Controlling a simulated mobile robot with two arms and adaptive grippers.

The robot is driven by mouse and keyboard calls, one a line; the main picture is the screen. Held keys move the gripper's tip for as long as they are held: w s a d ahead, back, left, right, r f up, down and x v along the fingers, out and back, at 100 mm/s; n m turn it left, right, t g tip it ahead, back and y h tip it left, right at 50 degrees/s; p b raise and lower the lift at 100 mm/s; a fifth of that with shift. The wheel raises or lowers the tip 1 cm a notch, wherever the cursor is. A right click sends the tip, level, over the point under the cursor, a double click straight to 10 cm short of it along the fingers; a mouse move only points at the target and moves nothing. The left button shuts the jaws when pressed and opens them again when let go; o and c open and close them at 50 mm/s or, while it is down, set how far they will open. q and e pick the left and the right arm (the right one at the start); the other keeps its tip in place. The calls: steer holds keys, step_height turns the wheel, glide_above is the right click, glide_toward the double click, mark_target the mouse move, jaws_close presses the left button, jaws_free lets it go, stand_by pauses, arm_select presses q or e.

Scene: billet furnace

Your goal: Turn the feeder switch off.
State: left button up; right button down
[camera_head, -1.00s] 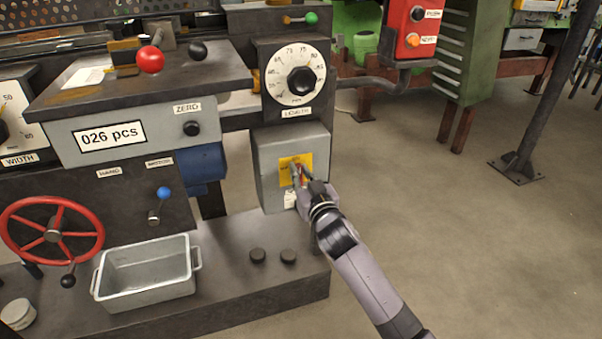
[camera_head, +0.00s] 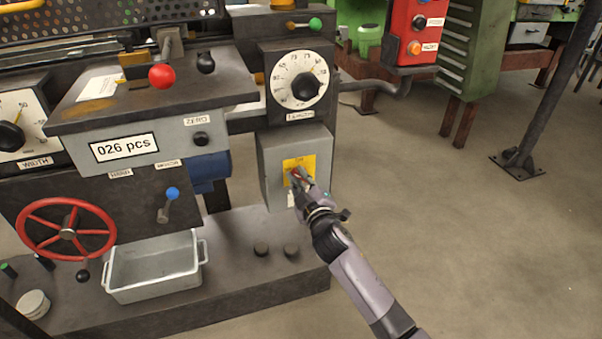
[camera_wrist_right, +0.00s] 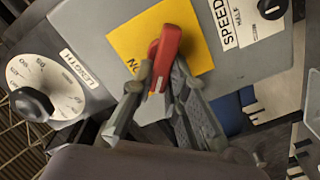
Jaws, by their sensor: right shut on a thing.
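The feeder switch is a red handle (camera_wrist_right: 167,55) on a yellow plate (camera_wrist_right: 130,42), mounted on a grey box (camera_head: 270,165) under the length dial. In the head view the yellow plate (camera_head: 308,161) shows, and the handle is mostly hidden by my right gripper (camera_head: 299,178). In the right wrist view the fingers of my right gripper (camera_wrist_right: 157,82) are shut on the red handle, one on each side. An "ON" label is partly visible beside the handle on the plate. My left gripper is not in view.
The length dial (camera_head: 298,78) sits just above the grey box. A red button box (camera_head: 413,30) hangs at the upper right. A grey tray (camera_head: 150,290) and a red handwheel (camera_head: 66,230) are at the left.

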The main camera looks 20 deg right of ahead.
steer(key=n, duration=0.3)
steer(key=shift+a+f+n+p, duration=0.2)
steer(key=shift+n+p, duration=0.1)
steer(key=shift+n, duration=0.1)
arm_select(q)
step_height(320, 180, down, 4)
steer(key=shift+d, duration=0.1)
arm_select(e)
steer(key=n, duration=0.4)
steer(key=shift+f, duration=0.3)
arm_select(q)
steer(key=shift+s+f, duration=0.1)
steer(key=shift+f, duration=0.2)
arm_select(e)
steer(key=shift+n, duration=0.3)
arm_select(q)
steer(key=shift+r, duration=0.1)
arm_select(e)
steer(key=c, duration=1.6)
jaws_free()
steer(key=shift+f, duration=0.1)
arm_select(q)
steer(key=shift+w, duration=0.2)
